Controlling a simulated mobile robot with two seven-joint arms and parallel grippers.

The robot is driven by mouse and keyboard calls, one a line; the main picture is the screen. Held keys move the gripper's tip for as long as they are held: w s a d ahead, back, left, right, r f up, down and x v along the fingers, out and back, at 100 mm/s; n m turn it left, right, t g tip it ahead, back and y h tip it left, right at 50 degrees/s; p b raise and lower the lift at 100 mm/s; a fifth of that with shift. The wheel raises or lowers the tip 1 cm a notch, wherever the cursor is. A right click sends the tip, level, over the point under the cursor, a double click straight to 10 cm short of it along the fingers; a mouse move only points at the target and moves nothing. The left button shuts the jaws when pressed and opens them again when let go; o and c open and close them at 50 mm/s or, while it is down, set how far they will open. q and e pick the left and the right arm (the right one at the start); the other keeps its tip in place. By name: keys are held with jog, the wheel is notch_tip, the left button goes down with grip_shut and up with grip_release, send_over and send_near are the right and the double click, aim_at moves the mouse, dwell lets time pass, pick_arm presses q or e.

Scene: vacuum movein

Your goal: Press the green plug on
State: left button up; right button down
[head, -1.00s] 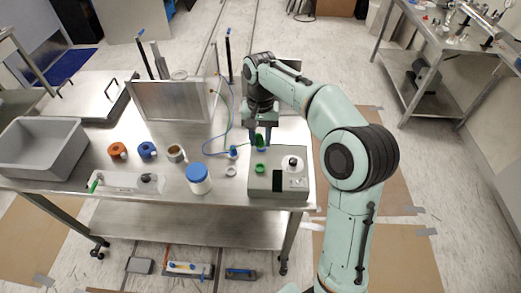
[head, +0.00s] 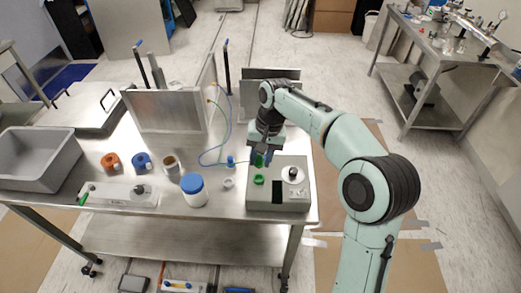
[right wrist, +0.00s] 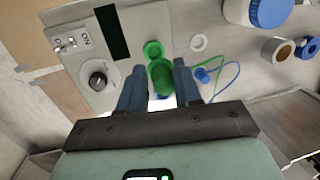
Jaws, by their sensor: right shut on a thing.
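My right gripper (head: 263,156) is shut on the green plug (head: 258,161), just behind the green port (head: 259,180) on the grey box (head: 277,203). In the right wrist view the green plug (right wrist: 162,80) sits between the two fingers (right wrist: 160,88). Its far end is close to the green port (right wrist: 153,50) on the box. I cannot tell whether the plug and port touch. My left gripper is not in view.
The box has a dark window and a round knob (head: 293,174). A blue connector (head: 231,161) on a blue hose and a white ring (head: 228,183) lie left of it. A blue-lidded jar (head: 193,188) and orange, blue and brown rings stand further left.

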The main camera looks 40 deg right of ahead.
aim_at(260, 166)
jog(key=shift+w+f, duration=0.15)
jog(key=shift+f, duration=0.05)
jog(key=shift+f+b, duration=1.05)
jog(key=shift+f, duration=0.35)
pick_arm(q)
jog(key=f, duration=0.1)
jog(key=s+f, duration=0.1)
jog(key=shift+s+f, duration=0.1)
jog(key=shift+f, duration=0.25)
pick_arm(e)
jog(key=shift+f, duration=0.3)
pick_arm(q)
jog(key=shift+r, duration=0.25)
pick_arm(e)
jog(key=shift+f, duration=0.15)
jog(key=shift+f, duration=0.15)
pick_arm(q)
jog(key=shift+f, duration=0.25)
pick_arm(e)
jog(key=shift+f, duration=0.4)
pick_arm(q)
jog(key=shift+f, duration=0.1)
pick_arm(e)
jog(key=shift+f, duration=0.3)
